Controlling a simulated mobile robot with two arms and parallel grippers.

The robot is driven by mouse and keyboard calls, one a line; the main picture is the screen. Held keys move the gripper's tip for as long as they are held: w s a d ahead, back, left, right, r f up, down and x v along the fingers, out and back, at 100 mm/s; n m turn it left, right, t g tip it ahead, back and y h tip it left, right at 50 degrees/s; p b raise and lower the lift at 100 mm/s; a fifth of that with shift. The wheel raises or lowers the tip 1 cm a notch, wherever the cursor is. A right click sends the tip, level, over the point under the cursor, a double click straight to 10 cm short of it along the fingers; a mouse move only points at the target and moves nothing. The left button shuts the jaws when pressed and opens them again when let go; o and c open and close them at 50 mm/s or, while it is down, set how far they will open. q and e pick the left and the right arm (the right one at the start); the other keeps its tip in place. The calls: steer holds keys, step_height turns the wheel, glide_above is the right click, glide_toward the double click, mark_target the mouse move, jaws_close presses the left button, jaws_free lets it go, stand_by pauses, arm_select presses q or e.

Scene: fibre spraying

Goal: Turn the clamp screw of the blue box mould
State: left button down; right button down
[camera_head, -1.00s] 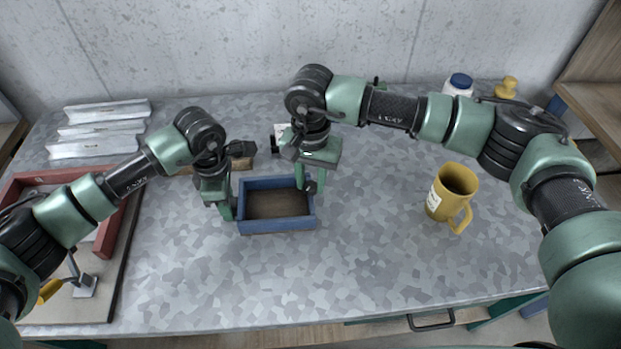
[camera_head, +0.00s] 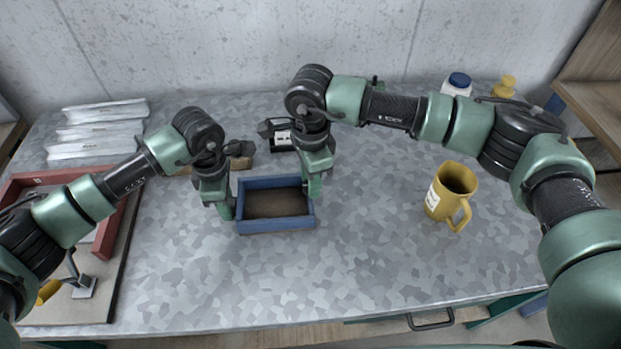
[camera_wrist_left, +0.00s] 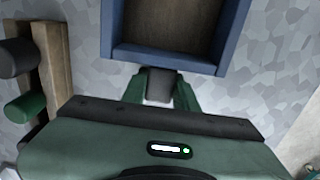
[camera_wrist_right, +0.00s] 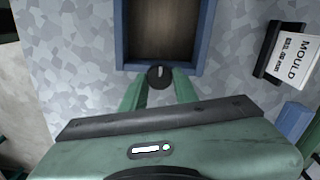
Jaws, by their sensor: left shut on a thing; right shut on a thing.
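The blue box mould (camera_head: 275,228) sits on the grey table between my grippers, with a brown floor inside. Its blue rim also shows in the left wrist view (camera_wrist_left: 160,57) and the right wrist view (camera_wrist_right: 203,40). My right gripper (camera_head: 314,188) is at its right side, shut on a round dark knob, the clamp screw (camera_wrist_right: 159,76), which sits against the outer wall. My left gripper (camera_head: 228,210) is at its left side, shut on a dark grey block (camera_wrist_left: 160,84) against that wall. The knob and block are hidden in the head view.
A label stand (camera_wrist_right: 293,57) reading "MOULD" is behind the mould. A yellow mug (camera_head: 450,192) stands right. A red frame (camera_head: 110,225) and white angled strips (camera_head: 98,132) are left. The front middle table is clear.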

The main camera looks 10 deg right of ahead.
steer(key=m, duration=0.4)
steer(key=shift+s+m, duration=0.1)
steer(key=shift+m, duration=0.2)
arm_select(q)
steer(key=shift+d, duration=0.1)
arm_select(e)
steer(key=m, duration=0.4)
steer(key=shift+a+m, duration=0.1)
steer(key=shift+m, duration=0.2)
steer(key=m, duration=0.4)
steer(key=shift+m, duration=2.3)
steer(key=c, duration=1.1)
jaws_free()
steer(key=shift+o, duration=0.2)
